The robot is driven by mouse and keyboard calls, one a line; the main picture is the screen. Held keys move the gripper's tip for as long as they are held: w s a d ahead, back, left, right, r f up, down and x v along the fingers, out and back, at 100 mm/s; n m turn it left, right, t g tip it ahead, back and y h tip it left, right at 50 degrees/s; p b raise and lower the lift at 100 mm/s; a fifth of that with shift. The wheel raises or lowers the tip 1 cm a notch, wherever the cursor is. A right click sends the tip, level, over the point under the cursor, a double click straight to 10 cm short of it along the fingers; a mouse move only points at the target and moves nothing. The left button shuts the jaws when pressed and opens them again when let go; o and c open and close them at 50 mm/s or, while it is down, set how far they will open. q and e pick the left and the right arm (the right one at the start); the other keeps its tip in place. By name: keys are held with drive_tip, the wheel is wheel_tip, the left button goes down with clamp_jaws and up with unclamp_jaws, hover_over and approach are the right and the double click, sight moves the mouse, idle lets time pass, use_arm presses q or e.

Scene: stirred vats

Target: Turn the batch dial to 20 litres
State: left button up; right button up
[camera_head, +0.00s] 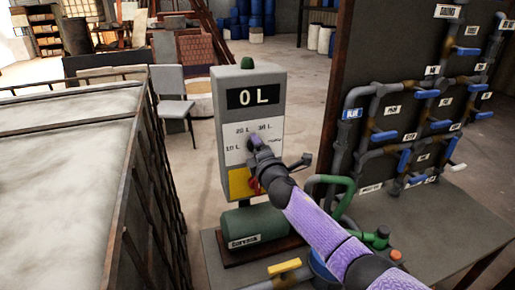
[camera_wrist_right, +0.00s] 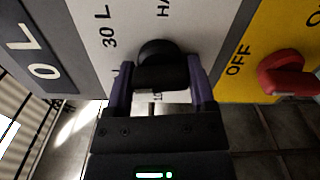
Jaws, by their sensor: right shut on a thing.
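The batch dial is a black round knob (camera_wrist_right: 160,62) on the white panel of a grey control box (camera_head: 277,120). My right gripper (camera_wrist_right: 160,90) is shut on the dial, with one purple finger on each side of it. In the head view the right gripper (camera_head: 258,148) reaches the panel and mostly hides the dial. Labels for 10 L, 20 L and 30 L stand around it; which one the dial points at cannot be told. The display (camera_head: 253,96) above reads 0 L. My left gripper is not in view.
A red knob (camera_wrist_right: 288,76) on a yellow plate marked OFF sits below the dial. A green cylinder (camera_head: 254,222) lies under the box. A railed vat (camera_head: 60,190) is at left; a pipe board with blue-handled valves (camera_head: 383,136) is at right.

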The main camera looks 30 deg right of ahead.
drive_tip(key=shift+n, duration=1)
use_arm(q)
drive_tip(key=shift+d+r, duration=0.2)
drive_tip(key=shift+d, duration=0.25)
use_arm(e)
drive_tip(key=shift+f+n, duration=0.1)
drive_tip(key=shift+n, duration=0.7)
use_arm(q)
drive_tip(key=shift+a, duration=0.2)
use_arm(e)
drive_tip(key=o, duration=1.2)
use_arm(q)
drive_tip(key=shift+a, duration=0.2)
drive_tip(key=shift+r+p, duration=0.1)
drive_tip(key=shift+p, duration=0.2)
use_arm(e)
drive_tip(key=shift+s, duration=0.15)
